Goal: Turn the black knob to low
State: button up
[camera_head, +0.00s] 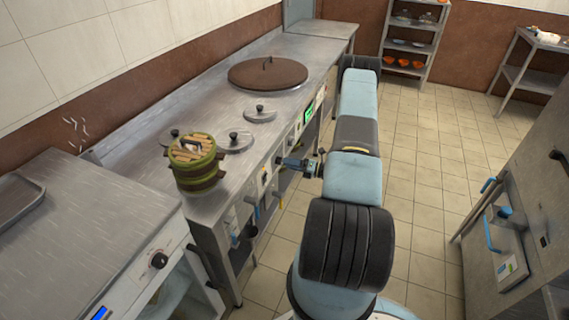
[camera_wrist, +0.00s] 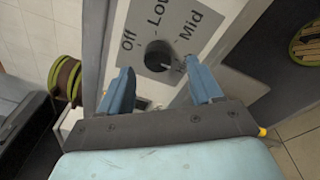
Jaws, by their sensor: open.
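The black knob (camera_wrist: 158,55) is on a grey plate (camera_wrist: 200,18) on the front panel, seen in the wrist view. The plate reads Off, Low and Mid around the knob; another mark beside the right finger is partly hidden. I cannot tell clearly where the knob points. My gripper (camera_wrist: 160,78) is open, with its two blue fingers to the left and right of the knob in the picture. No contact with the knob is visible. In the head view my gripper (camera_head: 297,163) is at the front of the long steel counter, and the knob is hard to make out.
The steel counter (camera_head: 215,100) carries a large brown lid (camera_head: 267,73), smaller metal lids (camera_head: 260,114) and a green-banded steamer (camera_head: 194,162). Another black knob (camera_head: 159,260) is on the nearer left unit. A grey appliance (camera_head: 530,180) stands at right.

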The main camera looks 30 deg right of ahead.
aim_at(279, 161)
jog(key=shift+x, duration=1.65)
jog(key=shift+d, duration=0.1)
jog(key=shift+c, duration=0.2)
jog(key=shift+d, duration=0.1)
jog(key=c, duration=1)
jog(key=shift+n, duration=0.3)
jog(key=n+h, duration=0.1)
jog(key=n, duration=0.6)
jog(key=n+h, duration=0.1)
jog(key=n, duration=0.6)
jog(key=n+t, duration=0.1)
jog(key=n, duration=0.6)
jog(key=shift+s+h, duration=0.1)
jog(key=shift+h, duration=0.3)
jog(key=shift+n, duration=0.3)
